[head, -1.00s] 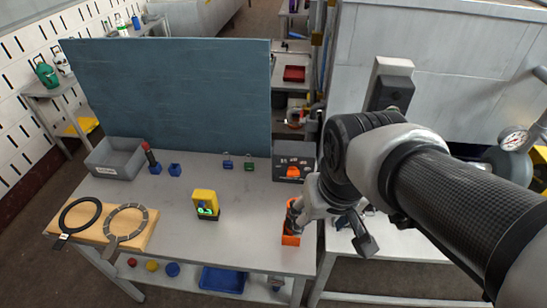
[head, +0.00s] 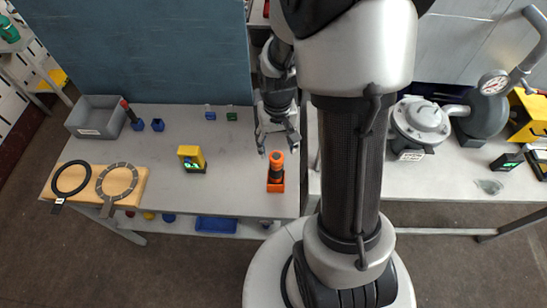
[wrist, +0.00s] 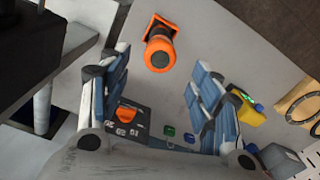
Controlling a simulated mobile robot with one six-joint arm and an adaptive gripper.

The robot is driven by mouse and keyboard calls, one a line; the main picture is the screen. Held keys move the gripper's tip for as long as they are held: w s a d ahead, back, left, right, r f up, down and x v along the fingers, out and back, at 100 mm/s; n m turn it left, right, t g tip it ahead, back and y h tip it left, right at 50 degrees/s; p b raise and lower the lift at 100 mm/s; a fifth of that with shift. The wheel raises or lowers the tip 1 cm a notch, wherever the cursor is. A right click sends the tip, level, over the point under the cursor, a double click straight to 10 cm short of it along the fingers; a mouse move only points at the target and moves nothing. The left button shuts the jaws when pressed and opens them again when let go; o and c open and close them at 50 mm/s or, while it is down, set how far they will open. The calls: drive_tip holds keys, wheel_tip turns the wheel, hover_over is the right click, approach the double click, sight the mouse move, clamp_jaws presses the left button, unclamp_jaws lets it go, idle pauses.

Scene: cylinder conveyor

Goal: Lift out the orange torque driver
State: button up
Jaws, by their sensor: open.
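The orange torque driver (head: 276,163) stands upright in a small orange holder (head: 276,187) near the table's front right corner. Its orange body with a dark middle band also shows in the wrist view (wrist: 158,52), near the top centre. My gripper (head: 278,149) is open and empty, pointing down just behind and above the driver in the head view. In the wrist view its two fingers (wrist: 161,66) are spread wide, with the driver beyond the tips, nearer the left finger. I cannot tell the exact height gap. Nothing is between the pads.
A yellow device with a green display (head: 192,158) stands left of the driver. Two rings lie on a wooden board (head: 140,190) at far left; a grey bin (head: 97,117) is behind. A dark control box (wrist: 126,120) shows below the fingers.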

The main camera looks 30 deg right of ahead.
sight(276, 155)
wheel_tip(276, 155, down, 13)
drive_tip(key=shift+b, duration=1.15)
drive_tip(key=shift+c, duration=0.5)
clamp_jaws()
drive_tip(key=c, duration=0.6)
unclamp_jaws()
drive_tip(key=c, duration=0.6)
drive_tip(key=shift+o, duration=0.2)
drive_tip(key=shift+r+p, duration=2.7)
drive_tip(key=shift+r, duration=1.1)
